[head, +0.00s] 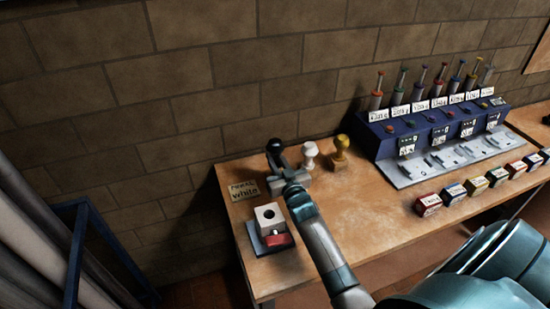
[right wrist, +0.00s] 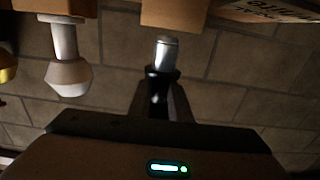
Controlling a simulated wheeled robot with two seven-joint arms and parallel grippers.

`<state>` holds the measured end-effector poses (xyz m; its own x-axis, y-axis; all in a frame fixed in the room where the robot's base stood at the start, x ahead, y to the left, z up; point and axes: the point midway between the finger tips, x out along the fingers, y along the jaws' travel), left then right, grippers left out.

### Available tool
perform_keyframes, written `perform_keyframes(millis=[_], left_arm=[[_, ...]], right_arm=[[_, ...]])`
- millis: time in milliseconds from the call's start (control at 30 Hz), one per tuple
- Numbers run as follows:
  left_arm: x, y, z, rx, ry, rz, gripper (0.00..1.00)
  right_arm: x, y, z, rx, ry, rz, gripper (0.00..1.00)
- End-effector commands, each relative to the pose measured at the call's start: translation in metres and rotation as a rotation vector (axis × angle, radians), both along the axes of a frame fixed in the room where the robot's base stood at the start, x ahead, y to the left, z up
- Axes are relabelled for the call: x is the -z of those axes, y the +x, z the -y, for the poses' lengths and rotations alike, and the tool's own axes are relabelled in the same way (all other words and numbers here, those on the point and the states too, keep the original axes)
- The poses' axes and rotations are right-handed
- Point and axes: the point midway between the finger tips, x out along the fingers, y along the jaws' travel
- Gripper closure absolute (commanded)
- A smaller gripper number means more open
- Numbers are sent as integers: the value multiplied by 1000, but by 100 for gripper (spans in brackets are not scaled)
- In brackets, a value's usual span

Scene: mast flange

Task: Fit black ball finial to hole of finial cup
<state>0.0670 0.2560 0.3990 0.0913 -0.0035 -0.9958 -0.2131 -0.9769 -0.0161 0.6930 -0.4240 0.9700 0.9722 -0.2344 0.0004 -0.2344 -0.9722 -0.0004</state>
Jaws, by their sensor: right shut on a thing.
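The black ball finial (head: 274,146) is in my right gripper (head: 282,172), at the left end of a row of finials. In the right wrist view my right gripper (right wrist: 158,97) is shut on its dark part. Its bright metal shank (right wrist: 165,53) sticks out toward a wooden block (right wrist: 185,13), and I cannot tell whether they touch. The finial cup looks like a pale block (head: 266,212) with a dark round hole in its top, nearer the front left of the bench. The hole looks empty. My left gripper is not in view.
A white finial (head: 310,154) and a gold finial (head: 341,152) stand to the right. A card (head: 243,190) reading "white" is at the left. A red piece (head: 278,240) sits by the cup. A blue rack (head: 430,130) and several small boxes (head: 428,204) are at right.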

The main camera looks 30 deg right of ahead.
Motion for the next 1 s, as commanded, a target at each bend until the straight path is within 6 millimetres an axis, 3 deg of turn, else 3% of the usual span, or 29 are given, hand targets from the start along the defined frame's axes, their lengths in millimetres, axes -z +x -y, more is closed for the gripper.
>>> perform_keyframes(millis=[1000], left_arm=[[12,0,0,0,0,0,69]], right_arm=[[16,0,0,0,0,1,100]])
